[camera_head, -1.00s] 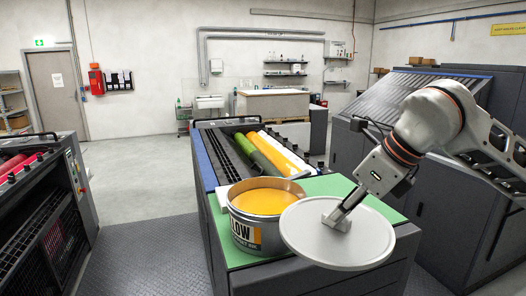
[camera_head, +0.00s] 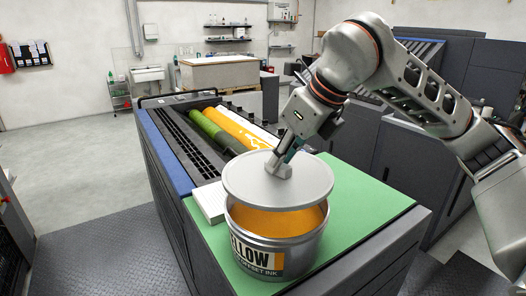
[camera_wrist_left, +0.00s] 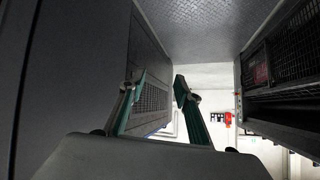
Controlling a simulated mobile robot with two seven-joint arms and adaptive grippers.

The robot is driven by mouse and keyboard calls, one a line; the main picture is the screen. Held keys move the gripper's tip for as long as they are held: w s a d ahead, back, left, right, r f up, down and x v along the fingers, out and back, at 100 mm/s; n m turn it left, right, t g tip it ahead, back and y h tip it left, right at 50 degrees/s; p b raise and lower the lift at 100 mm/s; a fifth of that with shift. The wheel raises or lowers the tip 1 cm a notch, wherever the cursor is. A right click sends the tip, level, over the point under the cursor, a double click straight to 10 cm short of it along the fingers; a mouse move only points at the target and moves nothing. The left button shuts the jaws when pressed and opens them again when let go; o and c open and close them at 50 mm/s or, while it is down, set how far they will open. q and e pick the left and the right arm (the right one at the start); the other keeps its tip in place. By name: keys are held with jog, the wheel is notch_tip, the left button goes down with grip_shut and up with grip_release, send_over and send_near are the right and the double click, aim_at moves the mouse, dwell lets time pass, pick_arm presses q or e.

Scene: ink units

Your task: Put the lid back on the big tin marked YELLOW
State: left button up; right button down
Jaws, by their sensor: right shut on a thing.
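The big tin (camera_head: 275,250), with "LLOW" showing on its label and orange-yellow ink inside, stands upright on the green top in the head view. My right gripper (camera_head: 282,164) is shut on the handle of the round grey lid (camera_head: 260,187). The lid is above the tin, slightly tilted, and covers the rear part of its mouth. Ink shows below the lid's front edge, so the lid is not seated. My left gripper (camera_wrist_left: 155,95) shows in the left wrist view, its two fingers apart with nothing between them.
The green top (camera_head: 365,200) has free room right of the tin. A pale block (camera_head: 209,200) lies beside the tin at left. Behind are green and yellow rollers (camera_head: 232,128). In the left wrist view a dark machine (camera_wrist_left: 285,75) stands at right.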

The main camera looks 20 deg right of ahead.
aim_at(281, 179)
jog(key=shift+w, duration=0.1)
jog(key=shift+s+d+f+b, duration=0.1)
jog(key=shift+s+f+b, duration=0.1)
jog(key=shift+f+b, duration=0.25)
jog(key=shift+f, duration=0.35)
jog(key=shift+f+b, duration=0.8)
jog(key=shift+b, duration=0.1)
jog(key=shift+f+b, duration=0.6)
jog(key=shift+f, duration=0.15)
jog(key=shift+w+f+b, duration=0.1)
jog(key=shift+f+b, duration=0.4)
jog(key=shift+f, duration=0.25)
pick_arm(q)
jog(key=shift+w+d+f+t+h, duration=0.2)
jog(key=shift+w+d+f, duration=0.2)
jog(key=shift+d, duration=0.2)
jog(key=shift+w+d+f+t+h, duration=0.1)
jog(key=shift+w+d+f+h, duration=0.15)
jog(key=shift+d+f, duration=0.3)
jog(key=shift+s+f, duration=0.1)
jog(key=shift+f, duration=0.05)
jog(key=shift+r, duration=0.4)
